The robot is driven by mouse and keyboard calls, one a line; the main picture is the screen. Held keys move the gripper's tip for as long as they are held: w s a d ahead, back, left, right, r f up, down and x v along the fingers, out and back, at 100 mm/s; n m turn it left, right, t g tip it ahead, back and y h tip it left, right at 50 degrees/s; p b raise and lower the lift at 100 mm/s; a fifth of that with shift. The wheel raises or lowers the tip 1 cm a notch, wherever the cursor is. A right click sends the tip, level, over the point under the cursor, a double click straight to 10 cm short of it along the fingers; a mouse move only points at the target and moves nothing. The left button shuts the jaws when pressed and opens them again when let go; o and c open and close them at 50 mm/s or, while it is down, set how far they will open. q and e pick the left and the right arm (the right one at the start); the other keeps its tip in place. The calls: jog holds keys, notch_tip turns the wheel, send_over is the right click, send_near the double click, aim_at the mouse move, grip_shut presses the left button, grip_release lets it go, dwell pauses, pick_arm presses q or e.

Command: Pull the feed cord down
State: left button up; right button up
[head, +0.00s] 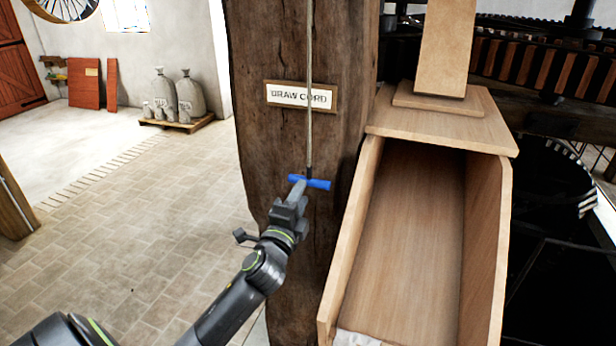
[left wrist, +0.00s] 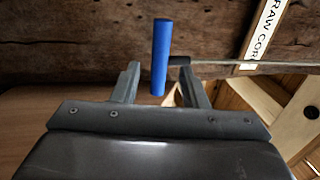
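The feed cord (head: 309,85) hangs down in front of a thick wooden post. A blue bar handle (head: 318,184) is at its lower end, lying roughly level. My left gripper (head: 299,186) is at the handle. In the left wrist view the two fingers (left wrist: 160,80) stand apart, with the blue handle (left wrist: 160,50) between them in the picture and gaps showing beside it. I cannot tell how deep the handle sits between the fingers. The cord (left wrist: 215,63) runs off to the right there. My right gripper is in neither view.
A "DRAW CORD" sign (head: 301,97) is fixed to the post (head: 270,40). A wooden chute (head: 345,250) stands close on the right, with dark mill gearing (head: 545,60) behind. Sacks (head: 190,97) stand on a pallet at the back left. The paved floor at left is clear.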

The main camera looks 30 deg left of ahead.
aim_at(308, 182)
pick_arm(q)
jog(key=shift+p+x, duration=0.5)
jog(key=shift+x, duration=2.25)
grip_shut()
